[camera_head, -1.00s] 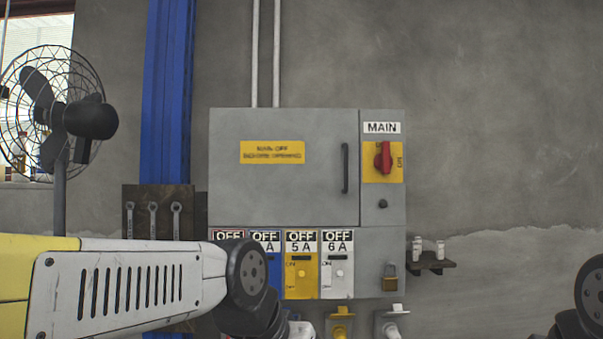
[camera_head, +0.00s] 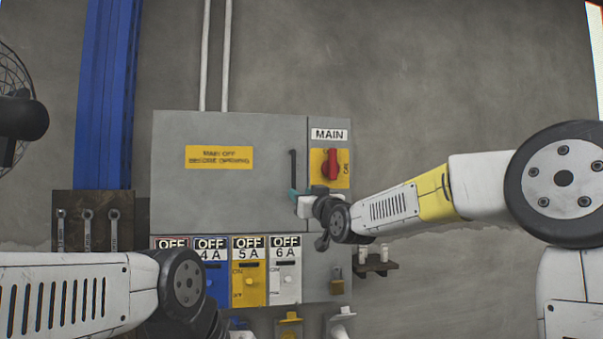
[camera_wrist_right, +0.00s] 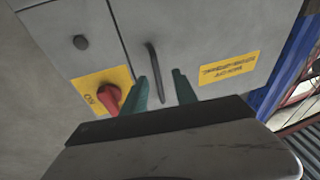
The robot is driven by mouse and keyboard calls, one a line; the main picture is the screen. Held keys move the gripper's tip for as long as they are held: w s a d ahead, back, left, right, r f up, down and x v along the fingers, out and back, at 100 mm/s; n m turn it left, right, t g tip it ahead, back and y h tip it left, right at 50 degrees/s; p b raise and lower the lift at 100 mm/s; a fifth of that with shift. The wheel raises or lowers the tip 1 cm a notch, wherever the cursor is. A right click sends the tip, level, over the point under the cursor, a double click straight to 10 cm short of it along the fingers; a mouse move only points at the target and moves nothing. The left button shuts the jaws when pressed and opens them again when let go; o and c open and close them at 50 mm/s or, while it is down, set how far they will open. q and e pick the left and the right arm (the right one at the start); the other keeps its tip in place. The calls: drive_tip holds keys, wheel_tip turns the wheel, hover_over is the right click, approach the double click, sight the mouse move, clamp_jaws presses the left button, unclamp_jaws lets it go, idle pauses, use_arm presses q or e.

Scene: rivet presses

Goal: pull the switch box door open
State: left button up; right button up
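The grey switch box door (camera_head: 230,205) is shut and flush with its frame. It carries a yellow label (camera_head: 219,157) and a dark upright handle (camera_head: 293,168) near its right edge. My right gripper (camera_head: 293,193) is at the handle's lower part. In the right wrist view its two teal fingers (camera_wrist_right: 163,88) stand apart, with the handle (camera_wrist_right: 155,72) running down between them, closer to the left finger. I cannot tell whether they touch it. My left forearm shows low at the left; its gripper is out of view.
The red MAIN switch (camera_head: 331,165) on a yellow plate is just right of the handle. Below the door are several breaker panels (camera_head: 249,285) marked OFF and a padlock (camera_head: 337,283). A small shelf (camera_head: 377,266) with white bottles sits to the right. Wrenches (camera_head: 87,228) hang at the left.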

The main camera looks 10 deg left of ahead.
sight(294, 172)
drive_tip(key=w+a+r, duration=0.1)
drive_tip(key=w+r, duration=0.1)
drive_tip(key=w+a+r+t, duration=0.1)
drive_tip(key=w+r, duration=0.1)
drive_tip(key=w, duration=0.1)
drive_tip(key=w+a+r+t, duration=0.1)
drive_tip(key=w+r, duration=0.1)
drive_tip(key=w, duration=0.1)
drive_tip(key=shift+w+a+r+m+y, duration=0.2)
drive_tip(key=shift+a+r+m+y, duration=0.1)
drive_tip(key=shift+a+r+m, duration=0.1)
clamp_jaws()
idle(1.2)
